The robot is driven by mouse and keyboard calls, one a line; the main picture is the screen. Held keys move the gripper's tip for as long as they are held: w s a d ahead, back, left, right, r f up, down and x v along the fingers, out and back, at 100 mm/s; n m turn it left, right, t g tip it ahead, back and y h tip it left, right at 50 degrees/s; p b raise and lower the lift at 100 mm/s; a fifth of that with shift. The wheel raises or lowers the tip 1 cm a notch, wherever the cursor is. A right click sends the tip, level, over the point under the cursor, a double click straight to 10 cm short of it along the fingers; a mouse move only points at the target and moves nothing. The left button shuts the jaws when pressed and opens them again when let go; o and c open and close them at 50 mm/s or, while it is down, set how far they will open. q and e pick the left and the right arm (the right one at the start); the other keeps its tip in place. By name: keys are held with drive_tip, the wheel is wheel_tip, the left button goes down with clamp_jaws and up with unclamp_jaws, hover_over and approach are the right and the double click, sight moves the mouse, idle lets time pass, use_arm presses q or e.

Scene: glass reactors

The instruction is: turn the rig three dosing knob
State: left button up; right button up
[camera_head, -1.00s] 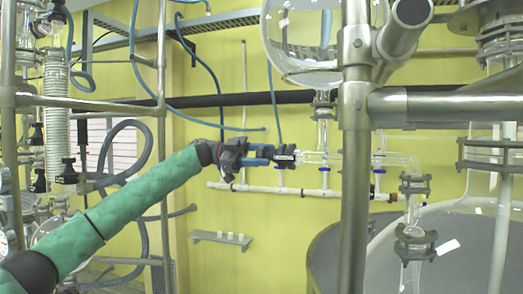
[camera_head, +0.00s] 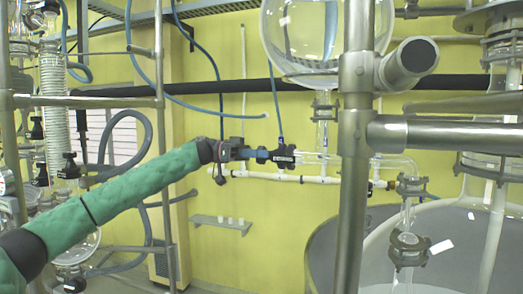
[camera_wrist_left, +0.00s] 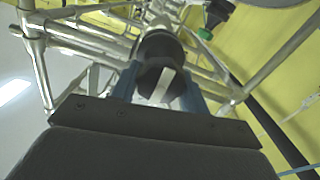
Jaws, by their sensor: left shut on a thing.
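The dosing knob (camera_head: 284,157) is black and sits at the left end of a horizontal glass tube, below the round glass vessel in the head view. My left gripper (camera_head: 268,155) reaches it from the left, with its blue fingers shut on the knob. In the left wrist view the knob (camera_wrist_left: 157,62) is a dark round cap with a pale stripe, between the two blue fingers (camera_wrist_left: 160,95). The fingers hide part of the knob's sides. My right gripper is in neither view.
A metal post (camera_head: 355,200) stands just right of the glass tube (camera_head: 318,160). The round glass vessel (camera_head: 318,35) hangs above. A white pipe (camera_head: 265,176) runs along the yellow wall behind, and a small shelf (camera_head: 221,224) is below it.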

use_arm(q)
drive_tip(key=shift+n, duration=0.3)
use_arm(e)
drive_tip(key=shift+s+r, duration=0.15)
use_arm(q)
drive_tip(key=shift+f, duration=0.1)
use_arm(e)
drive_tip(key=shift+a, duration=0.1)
use_arm(q)
drive_tip(key=o, duration=1)
drive_tip(key=shift+w+a, duration=0.1)
drive_tip(key=shift+a, duration=0.2)
drive_tip(key=b+v, duration=0.4)
drive_tip(key=v, duration=0.3)
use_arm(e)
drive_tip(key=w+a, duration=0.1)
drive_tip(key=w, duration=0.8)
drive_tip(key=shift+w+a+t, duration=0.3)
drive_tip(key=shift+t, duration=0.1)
